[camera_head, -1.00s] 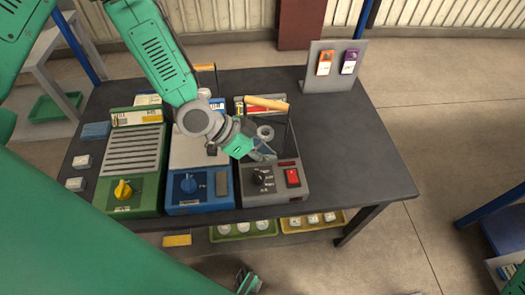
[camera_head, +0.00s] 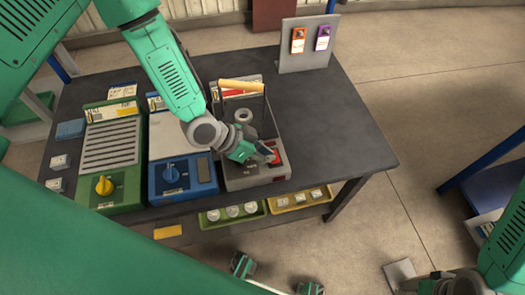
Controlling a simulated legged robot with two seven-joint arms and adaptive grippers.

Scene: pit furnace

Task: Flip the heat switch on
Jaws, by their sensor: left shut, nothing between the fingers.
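The grey heater unit (camera_head: 233,182) stands at the right of a row of three devices on the dark table. Its red switch (camera_head: 277,157) is on the front right of its panel and is partly covered by my left gripper (camera_head: 268,154). The left gripper is shut and empty, with its fingertips at the switch. I cannot tell whether they touch it, or which way the switch is tipped. The black dial beside the switch is hidden behind the gripper.
A blue device (camera_head: 183,178) and a green device (camera_head: 105,185) stand to the left. A grey stand (camera_head: 308,62) holds two tags. Yellow and green trays (camera_head: 300,199) sit below. The table's right side is clear.

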